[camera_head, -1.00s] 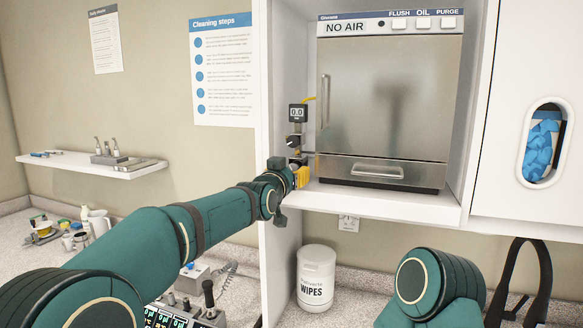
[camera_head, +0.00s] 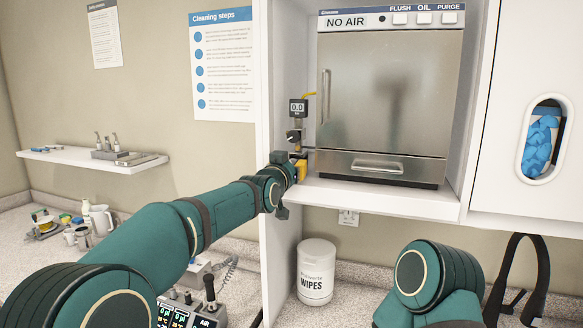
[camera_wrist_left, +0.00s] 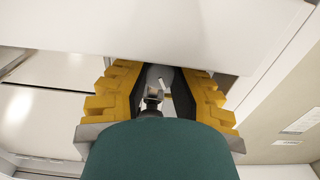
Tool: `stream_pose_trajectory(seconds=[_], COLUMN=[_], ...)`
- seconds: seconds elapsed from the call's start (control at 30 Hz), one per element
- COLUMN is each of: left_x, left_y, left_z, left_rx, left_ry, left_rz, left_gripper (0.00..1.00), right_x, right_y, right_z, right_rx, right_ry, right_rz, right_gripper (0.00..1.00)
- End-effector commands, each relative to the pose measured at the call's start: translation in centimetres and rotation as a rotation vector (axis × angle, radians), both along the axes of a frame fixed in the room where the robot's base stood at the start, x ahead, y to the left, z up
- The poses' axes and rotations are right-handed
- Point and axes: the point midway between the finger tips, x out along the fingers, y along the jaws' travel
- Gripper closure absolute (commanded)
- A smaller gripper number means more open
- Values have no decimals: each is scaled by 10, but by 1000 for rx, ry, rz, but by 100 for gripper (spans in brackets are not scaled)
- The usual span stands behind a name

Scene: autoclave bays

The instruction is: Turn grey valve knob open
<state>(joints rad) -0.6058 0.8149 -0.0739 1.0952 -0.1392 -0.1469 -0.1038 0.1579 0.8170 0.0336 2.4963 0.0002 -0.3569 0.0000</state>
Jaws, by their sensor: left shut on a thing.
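The grey valve knob (camera_wrist_left: 158,76) shows in the left wrist view between the two yellow fingers, with a small light mark on it. My left gripper (camera_head: 300,166) is at the left inner side of the steriliser bay, below the gauge; it also shows in the left wrist view (camera_wrist_left: 158,92), shut on the grey knob. In the head view the gripper and wrist hide the grey knob. The digital gauge (camera_head: 298,107) reads 0.0, and a dark knob (camera_head: 293,136) sits under it, above my gripper. My right gripper is out of view.
The steriliser (camera_head: 385,110), with NO AIR on its panel, stands closed just right of my gripper. The white bay wall is close on the left. A wipes tub (camera_head: 316,272) stands on the counter below. A side shelf (camera_head: 92,158) holds small instruments.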

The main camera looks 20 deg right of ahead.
Motion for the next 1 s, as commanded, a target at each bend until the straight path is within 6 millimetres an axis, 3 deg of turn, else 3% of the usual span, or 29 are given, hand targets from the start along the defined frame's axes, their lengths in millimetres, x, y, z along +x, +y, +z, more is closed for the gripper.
stream_pose_trajectory(seconds=[0.33,0.67,0.7,0.77,1.0], left_x=[0,0,0,0,0], left_y=[0,-1,-1,-1,-1], left_z=[-1,0,0,0,0], left_rx=[-274,-309,-309,-308,-307], left_ry=[184,209,209,208,208], left_rz=[0,-1,-1,-1,0], left_gripper=[100,100,70,53,53], right_x=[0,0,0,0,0], right_y=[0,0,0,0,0], right_z=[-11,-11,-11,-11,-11], right_rx=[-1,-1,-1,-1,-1], right_ry=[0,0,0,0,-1], right_rz=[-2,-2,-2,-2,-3], right_gripper=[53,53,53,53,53])
